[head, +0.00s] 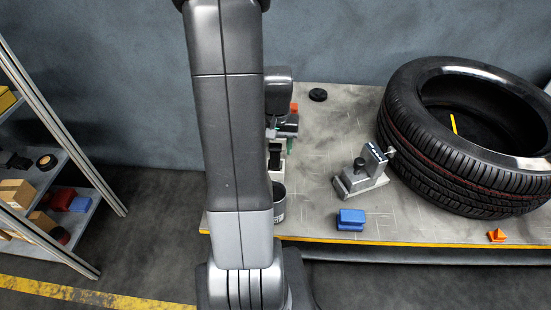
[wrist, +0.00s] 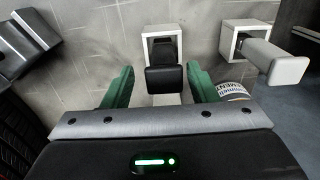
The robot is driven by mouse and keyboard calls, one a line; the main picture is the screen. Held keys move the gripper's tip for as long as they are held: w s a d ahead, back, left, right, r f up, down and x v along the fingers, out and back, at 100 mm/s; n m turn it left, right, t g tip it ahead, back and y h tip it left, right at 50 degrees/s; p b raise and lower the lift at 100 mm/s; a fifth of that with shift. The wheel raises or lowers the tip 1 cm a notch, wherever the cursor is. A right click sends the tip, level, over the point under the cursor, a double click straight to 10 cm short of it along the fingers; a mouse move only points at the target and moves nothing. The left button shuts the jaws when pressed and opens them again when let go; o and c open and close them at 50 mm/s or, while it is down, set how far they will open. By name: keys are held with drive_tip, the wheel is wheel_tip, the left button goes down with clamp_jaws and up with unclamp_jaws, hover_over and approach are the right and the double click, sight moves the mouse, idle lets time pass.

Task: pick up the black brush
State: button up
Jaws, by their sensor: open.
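The black brush (wrist: 165,78) shows in the wrist view as a dark block-shaped end in front of a white square holder (wrist: 147,42). My gripper (wrist: 160,87) is open, with one green finger on each side of the brush and a visible gap to each. Whether the brush is at finger depth I cannot tell. In the head view my arm hides most of the gripper. A dark part that looks like the brush (head: 275,158) shows just right of my arm, above a pale holder. The brush's lower part is hidden.
A second white holder with a pale handle (wrist: 285,68) and a labelled cup (wrist: 233,91) stand right in the wrist view. On the table are a grey metal device (head: 360,175), a blue block (head: 351,218), a large tyre (head: 450,165) and a black disc (head: 318,95).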

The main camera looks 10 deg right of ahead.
sight(275, 158)
drive_tip(key=shift+w+a+f+p, duration=0.1)
drive_tip(key=shift+f+p, duration=0.1)
drive_tip(key=shift+f, duration=1.2)
drive_tip(key=shift+w+a+f+p, duration=0.1)
drive_tip(key=shift+f+p, duration=0.05)
drive_tip(key=shift+f, duration=1.25)
drive_tip(key=c, duration=0.9)
